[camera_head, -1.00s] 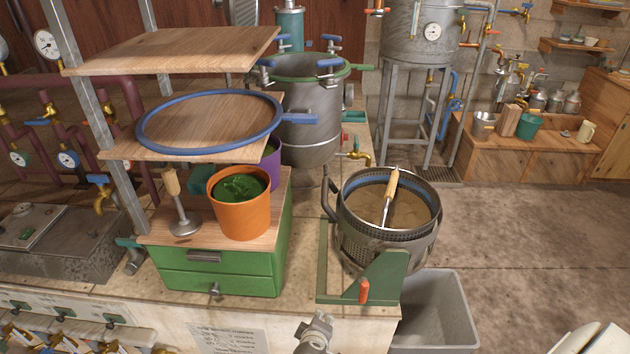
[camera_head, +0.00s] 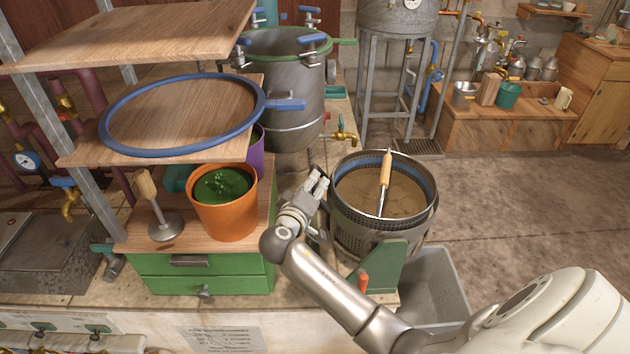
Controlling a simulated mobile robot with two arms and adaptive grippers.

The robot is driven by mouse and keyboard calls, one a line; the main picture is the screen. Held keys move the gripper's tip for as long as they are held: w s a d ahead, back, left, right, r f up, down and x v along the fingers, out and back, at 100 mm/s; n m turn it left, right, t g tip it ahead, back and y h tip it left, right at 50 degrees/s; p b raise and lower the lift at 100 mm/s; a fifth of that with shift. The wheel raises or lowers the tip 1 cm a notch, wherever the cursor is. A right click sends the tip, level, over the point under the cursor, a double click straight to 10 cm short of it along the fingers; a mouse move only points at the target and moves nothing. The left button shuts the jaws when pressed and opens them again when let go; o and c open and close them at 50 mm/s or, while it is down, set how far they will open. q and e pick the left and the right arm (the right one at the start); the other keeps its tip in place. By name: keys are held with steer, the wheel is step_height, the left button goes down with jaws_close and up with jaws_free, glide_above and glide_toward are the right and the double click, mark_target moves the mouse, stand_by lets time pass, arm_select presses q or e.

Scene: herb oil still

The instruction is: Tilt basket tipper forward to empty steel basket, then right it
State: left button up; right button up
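The steel basket (camera_head: 350,222) sits upright in the basket tipper, with its mouth up. It holds brown matter, and a wooden-handled tool (camera_head: 386,172) rests across it. The tipper's green bracket (camera_head: 390,268) with an orange knob (camera_head: 364,282) shows at the front, partly behind my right arm. My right gripper (camera_head: 319,181) is at the left side of the basket, beside the tipper's dark side handle, which it mostly hides. I cannot tell whether its fingers touch or close on the handle. My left gripper is not in view.
A grey bin (camera_head: 435,285) stands below the bench edge, right of the tipper. An orange pot (camera_head: 224,203) of green herbs and a wooden-handled masher (camera_head: 160,215) stand on the green drawer unit (camera_head: 207,262), close left of my gripper. A steel still pot (camera_head: 290,90) stands behind.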

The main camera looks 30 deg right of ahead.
steer(key=shift+x, duration=1.45)
jaws_close()
